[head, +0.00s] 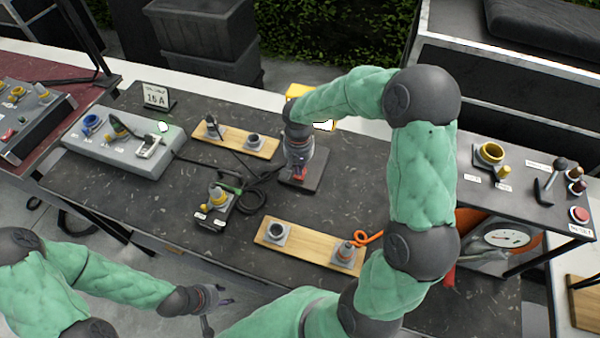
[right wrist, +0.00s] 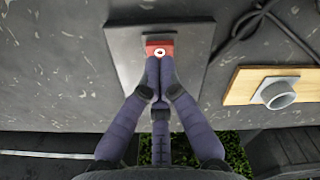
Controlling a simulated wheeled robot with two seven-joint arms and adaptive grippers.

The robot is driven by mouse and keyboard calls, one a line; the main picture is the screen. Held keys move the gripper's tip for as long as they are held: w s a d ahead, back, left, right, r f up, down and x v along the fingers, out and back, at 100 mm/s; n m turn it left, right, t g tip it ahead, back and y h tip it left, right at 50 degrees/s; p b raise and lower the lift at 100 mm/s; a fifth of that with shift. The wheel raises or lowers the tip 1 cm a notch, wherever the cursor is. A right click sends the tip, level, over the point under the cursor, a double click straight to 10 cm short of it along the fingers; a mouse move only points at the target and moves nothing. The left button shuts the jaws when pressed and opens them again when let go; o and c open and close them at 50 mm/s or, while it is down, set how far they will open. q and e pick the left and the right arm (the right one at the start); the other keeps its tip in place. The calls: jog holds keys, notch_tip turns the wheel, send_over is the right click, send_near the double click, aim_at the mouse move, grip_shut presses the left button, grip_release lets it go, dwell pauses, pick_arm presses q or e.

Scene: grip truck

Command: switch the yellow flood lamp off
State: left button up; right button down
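The yellow flood lamp (head: 297,91) stands at the back edge of the dark bench in the head view, partly hidden behind my right arm. A bright white patch shows at its lower side. In front of it a dark plate (head: 314,178) lies on the bench and carries a small red switch (right wrist: 160,46) with a white ring mark. My right gripper (right wrist: 160,68) points down at this switch, its fingertips together at the switch's near edge; whether they touch it I cannot tell. My left gripper (head: 218,308) is empty in front of the bench, its fingers apart.
A grey panel with connectors (head: 110,140) and a 15 A sign (head: 156,95) stand at the left. Wooden boards with sockets (head: 300,243) lie before and behind a black cable coil (head: 252,196).

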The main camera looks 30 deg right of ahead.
jog(key=shift+f+b, duration=0.85)
jog(key=shift+f, duration=0.25)
dwell(1.1)
jog(key=shift+r+p, duration=2.5)
jog(key=shift+r, duration=1.05)
